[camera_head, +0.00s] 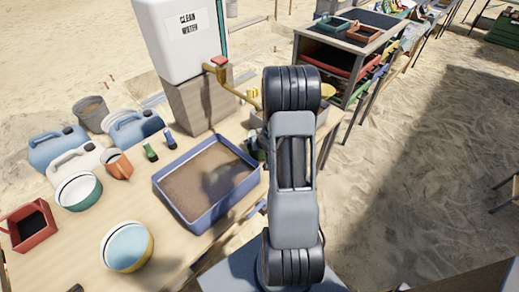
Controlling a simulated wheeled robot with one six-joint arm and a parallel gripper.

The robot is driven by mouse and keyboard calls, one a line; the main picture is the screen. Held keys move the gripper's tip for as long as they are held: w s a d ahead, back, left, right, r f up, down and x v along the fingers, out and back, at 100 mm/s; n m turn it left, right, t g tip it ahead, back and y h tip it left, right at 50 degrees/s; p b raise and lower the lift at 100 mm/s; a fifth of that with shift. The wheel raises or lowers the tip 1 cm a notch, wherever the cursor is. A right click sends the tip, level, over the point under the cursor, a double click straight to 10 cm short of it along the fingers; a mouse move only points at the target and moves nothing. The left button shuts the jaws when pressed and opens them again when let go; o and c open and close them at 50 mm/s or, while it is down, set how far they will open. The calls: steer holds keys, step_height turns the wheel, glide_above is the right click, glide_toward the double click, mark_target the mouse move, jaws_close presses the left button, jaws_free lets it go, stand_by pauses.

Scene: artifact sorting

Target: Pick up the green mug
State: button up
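I cannot clearly make out a green mug. A round green vessel with a pale inside (84,203) stands on the table at the left; no handle shows on it, so I cannot tell whether it is a mug or a bowl.
A blue tray of brown water or soil (176,210) lies mid-table. A white water tank (180,45) stands behind. Open sand lies right.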

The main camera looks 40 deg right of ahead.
steer(key=c, duration=0.7)
steer(key=shift+r, duration=0.1)
